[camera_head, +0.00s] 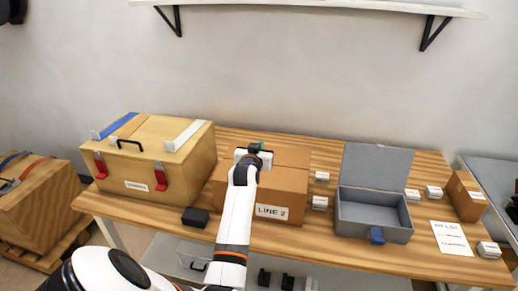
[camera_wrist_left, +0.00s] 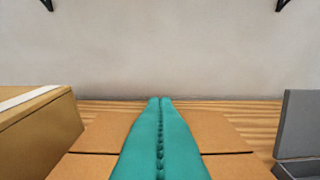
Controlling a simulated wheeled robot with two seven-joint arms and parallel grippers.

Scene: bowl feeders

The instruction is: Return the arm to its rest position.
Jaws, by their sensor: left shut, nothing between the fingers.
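My left arm reaches up over the table in the head view. Its gripper (camera_head: 254,149) is above the cardboard box labelled LINE 2 (camera_head: 270,212), near its back part. In the left wrist view the two teal fingers (camera_wrist_left: 160,101) lie together, shut and empty, pointing towards the wall. The box's brown top (camera_wrist_left: 95,135) shows on both sides of them. The fingers and arm hide part of the box. My right gripper is not seen.
A wooden crate (camera_head: 140,187) with red latches stands left of the box. An open grey case (camera_head: 365,213) stands to the right, past small white-labelled blocks (camera_head: 319,203). A black block (camera_head: 195,217) lies near the front edge. A shelf (camera_head: 320,5) hangs above.

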